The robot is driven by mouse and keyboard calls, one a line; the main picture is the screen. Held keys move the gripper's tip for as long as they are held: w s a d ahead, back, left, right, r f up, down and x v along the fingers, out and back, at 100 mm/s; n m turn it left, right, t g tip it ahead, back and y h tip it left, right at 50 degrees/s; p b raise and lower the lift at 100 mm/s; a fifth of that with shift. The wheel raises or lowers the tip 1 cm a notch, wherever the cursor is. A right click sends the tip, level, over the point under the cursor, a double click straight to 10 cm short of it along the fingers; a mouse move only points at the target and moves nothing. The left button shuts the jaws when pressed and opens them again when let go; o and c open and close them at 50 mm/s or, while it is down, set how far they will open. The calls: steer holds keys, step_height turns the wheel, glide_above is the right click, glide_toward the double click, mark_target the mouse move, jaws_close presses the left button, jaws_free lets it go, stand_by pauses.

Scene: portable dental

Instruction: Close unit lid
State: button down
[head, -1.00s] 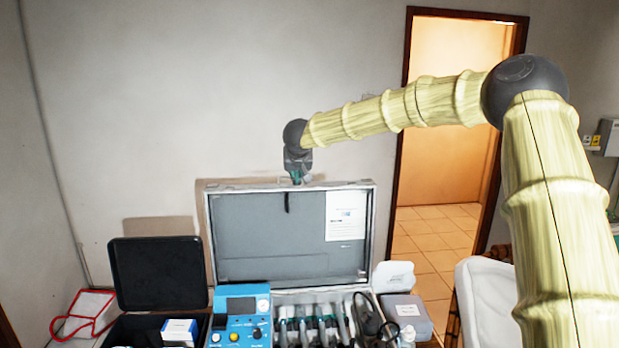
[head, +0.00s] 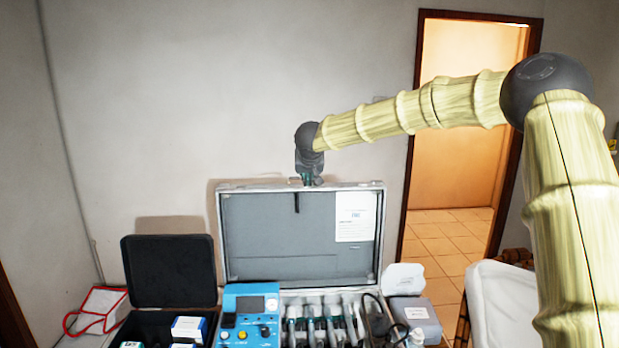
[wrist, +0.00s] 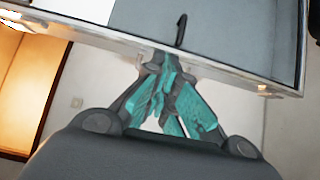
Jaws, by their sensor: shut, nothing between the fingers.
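The unit is a silver-edged case with its grey-lined lid (head: 270,250) standing open and upright against the wall side. A white paper label is on the lid's inner face. My gripper (head: 312,183) is at the top edge of the lid, near its middle. In the wrist view my gripper (wrist: 160,62) has its teal-padded fingertips together at the edge of the lid (wrist: 225,72), with nothing between them. The fingertips look at or just behind the rim; I cannot tell if they touch it.
The case base holds a blue control unit (head: 250,312) and several handpieces (head: 325,318). A smaller black case (head: 170,270) stands open at the left. A white-lidded box (head: 403,280) is at the right. A doorway (head: 460,120) is beyond, with a white padded seat (head: 505,300) nearby.

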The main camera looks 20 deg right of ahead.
steer(key=shift+s+d, duration=0.15)
stand_by(0.3)
steer(key=shift+r, duration=0.1)
step_height(320, 180, up, 9)
steer(key=p, duration=0.2)
steer(key=shift+r, duration=0.15)
stand_by(0.9)
